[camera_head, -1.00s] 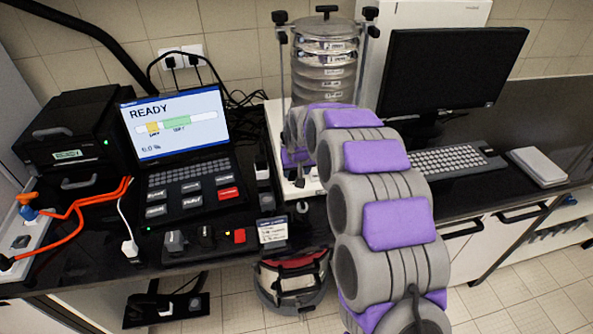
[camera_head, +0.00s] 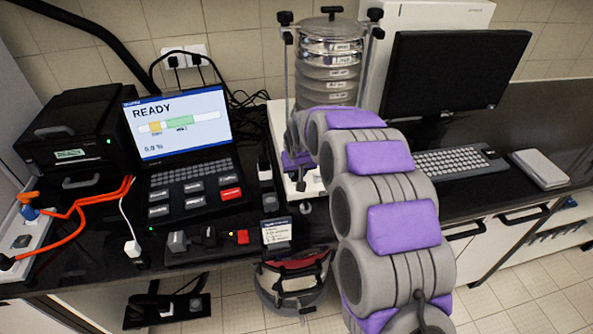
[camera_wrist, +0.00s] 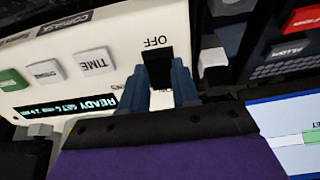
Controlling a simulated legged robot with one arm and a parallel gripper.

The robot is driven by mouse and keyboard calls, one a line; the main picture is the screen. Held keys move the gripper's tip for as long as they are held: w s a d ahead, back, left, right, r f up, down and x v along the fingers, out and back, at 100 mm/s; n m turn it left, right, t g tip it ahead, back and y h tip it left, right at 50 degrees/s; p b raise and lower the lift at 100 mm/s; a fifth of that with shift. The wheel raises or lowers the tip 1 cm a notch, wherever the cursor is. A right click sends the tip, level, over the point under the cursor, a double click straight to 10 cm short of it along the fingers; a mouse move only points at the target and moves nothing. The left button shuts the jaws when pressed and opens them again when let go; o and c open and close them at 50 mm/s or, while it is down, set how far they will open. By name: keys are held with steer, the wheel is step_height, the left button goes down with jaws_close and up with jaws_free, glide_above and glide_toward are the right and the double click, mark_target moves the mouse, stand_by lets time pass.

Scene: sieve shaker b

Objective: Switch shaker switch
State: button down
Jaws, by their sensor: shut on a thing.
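The sieve shaker (camera_head: 330,72) stands at the back of the bench, a stack of metal sieves on a white base (camera_head: 279,128). In the wrist view its white panel (camera_wrist: 110,38) appears upside down, with a black switch (camera_wrist: 157,66) beside the word OFF. My gripper (camera_wrist: 159,86) has its blue-grey fingers on either side of the switch and is shut on it. The fingers hide part of the switch and the nearby lettering. The panel's small display (camera_wrist: 77,104) reads READY. In the head view my arm covers the panel and fingertips.
A laptop (camera_head: 180,130) showing READY stands left of the shaker, with a black printer-like box (camera_head: 72,140) beyond it. A monitor (camera_head: 455,85) and keyboard (camera_head: 450,162) are on the right. A grey-and-red bag-like item (camera_head: 293,280) sits below the bench edge.

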steer(key=shift+s+d+f+t+y, duration=0.1)
steer(key=shift+s+t+y, duration=0.05)
steer(key=shift+t, duration=0.45)
steer(key=shift+s+f+t+y, duration=0.1)
steer(key=shift+s+t+y, duration=0.05)
steer(key=shift+t, duration=0.45)
steer(key=c, duration=0.8)
jaws_free()
steer(key=shift+c, duration=0.2)
steer(key=p+v, duration=0.3)
steer(key=v, duration=1.4)
steer(key=shift+s, duration=0.2)
